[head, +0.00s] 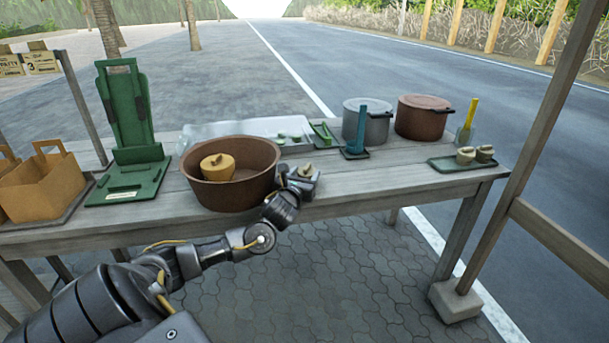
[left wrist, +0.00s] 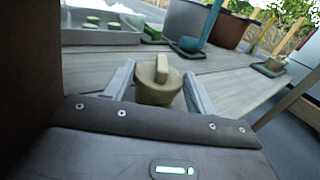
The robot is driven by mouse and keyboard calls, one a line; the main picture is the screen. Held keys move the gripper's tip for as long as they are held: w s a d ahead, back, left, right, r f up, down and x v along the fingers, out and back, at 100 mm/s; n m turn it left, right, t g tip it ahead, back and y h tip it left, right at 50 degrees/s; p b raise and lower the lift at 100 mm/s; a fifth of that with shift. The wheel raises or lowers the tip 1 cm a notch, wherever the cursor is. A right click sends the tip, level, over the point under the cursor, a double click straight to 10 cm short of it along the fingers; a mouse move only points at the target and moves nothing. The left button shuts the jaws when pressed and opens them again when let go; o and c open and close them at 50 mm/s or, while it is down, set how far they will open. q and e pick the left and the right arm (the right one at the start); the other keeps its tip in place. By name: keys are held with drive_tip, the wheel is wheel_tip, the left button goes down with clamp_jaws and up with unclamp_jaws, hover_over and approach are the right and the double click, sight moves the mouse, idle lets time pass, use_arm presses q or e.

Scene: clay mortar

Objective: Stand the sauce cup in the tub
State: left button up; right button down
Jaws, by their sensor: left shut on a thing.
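The sauce cup is a small tan cup with a ridged lid, and it shows between the fingers in the left wrist view (left wrist: 160,92). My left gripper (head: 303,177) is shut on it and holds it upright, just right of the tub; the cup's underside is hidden. The tub (head: 243,190) is a round brown vessel on the table's front left part. A yellow lidded pot (head: 217,167) stands inside the tub, at its left side. The tub's wall is probably the dark shape at the left of the left wrist view (left wrist: 28,75). My right gripper is not in view.
A green stand (head: 128,150) and paper bags (head: 45,187) are left of the tub. A clear tray (head: 235,130) is behind it. A grey pot (head: 367,122) and a brown pot (head: 422,118) stand back right.

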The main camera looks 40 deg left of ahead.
use_arm(q)
drive_tip(key=o, duration=1)
drive_tip(key=shift+f, duration=0.1)
